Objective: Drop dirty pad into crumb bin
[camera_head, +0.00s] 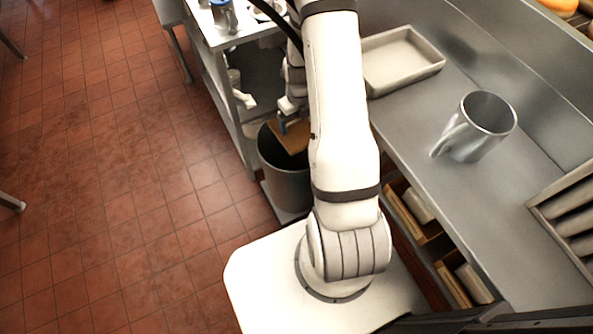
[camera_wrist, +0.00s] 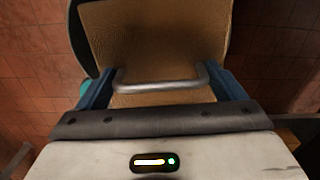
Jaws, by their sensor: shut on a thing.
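The dirty pad (camera_head: 293,137) is a flat brown piece, tilted, at the mouth of the crumb bin (camera_head: 287,187). The bin is a grey round can on the floor below the counter's end. In the wrist view the pad (camera_wrist: 155,38) fills the upper middle, with a metal bar handle (camera_wrist: 160,86) across it. My gripper (camera_wrist: 163,88) is shut on the pad, its blue fingers at the two ends of the bar. In the head view my gripper (camera_head: 284,124) is partly hidden behind my arm. How deep the pad sits in the bin is unclear.
A steel counter runs along the right, with a shallow tray (camera_head: 401,61) and a metal jug (camera_head: 477,127) on it. A shelf unit (camera_head: 230,50) stands behind the bin. The red tiled floor (camera_head: 130,170) on the left is mostly clear.

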